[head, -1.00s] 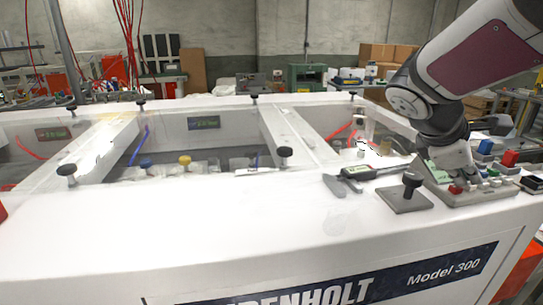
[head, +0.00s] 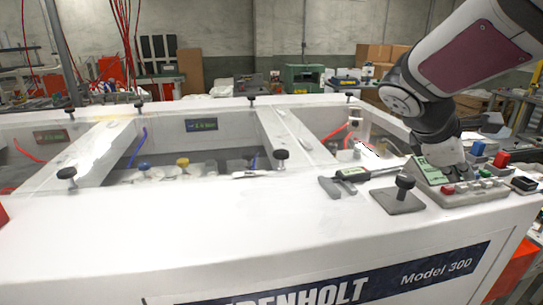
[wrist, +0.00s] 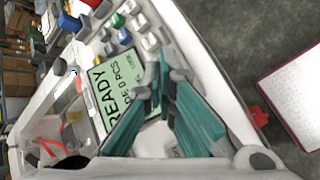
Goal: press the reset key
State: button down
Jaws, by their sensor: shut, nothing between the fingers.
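The control panel (head: 462,198) sits at the right end of the white machine top. It has a green display (head: 432,174), a red key (head: 447,189) and several small grey and green keys. In the wrist view its display (wrist: 112,88) reads READY and 0 PCS, beside white keys, a blue key (wrist: 124,37) and a green key (wrist: 117,20). No reset label is legible. My gripper (head: 456,178) is shut and empty, low over the panel behind the front keys. In the wrist view its teal fingers (wrist: 164,76) cover part of the display; contact cannot be told.
A black knob on a grey plate (head: 398,203) and a caliper (head: 350,174) lie left of the panel. A large red button (head: 501,159) and a blue one (head: 478,148) rise behind it. The front machine top is clear.

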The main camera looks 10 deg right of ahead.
aim_at(452, 190)
jog(key=shift+r, duration=0.15)
notch_tip(452, 190, up, 5)
jog(key=p, duration=0.4)
dwell(0.4)
dwell(0.6)
jog(key=s+a+f+m+t+y, duration=0.1)
jog(key=s+a+m+y, duration=0.2)
jog(key=a, duration=0.6)
jog(key=s+a+f+m+t+y, duration=0.1)
jog(key=s+a+m+t+y, duration=0.1)
jog(key=a, duration=0.6)
jog(key=s+a+f+m+t+y, duration=0.1)
jog(key=s+a+m+y, duration=0.3)
jog(key=a, duration=0.5)
jog(key=shift+s+a+f+t, duration=0.15)
jog(key=shift+s+a+t, duration=0.35)
jog(key=shift+s, duration=0.65)
jog(key=shift+d, duration=0.15)
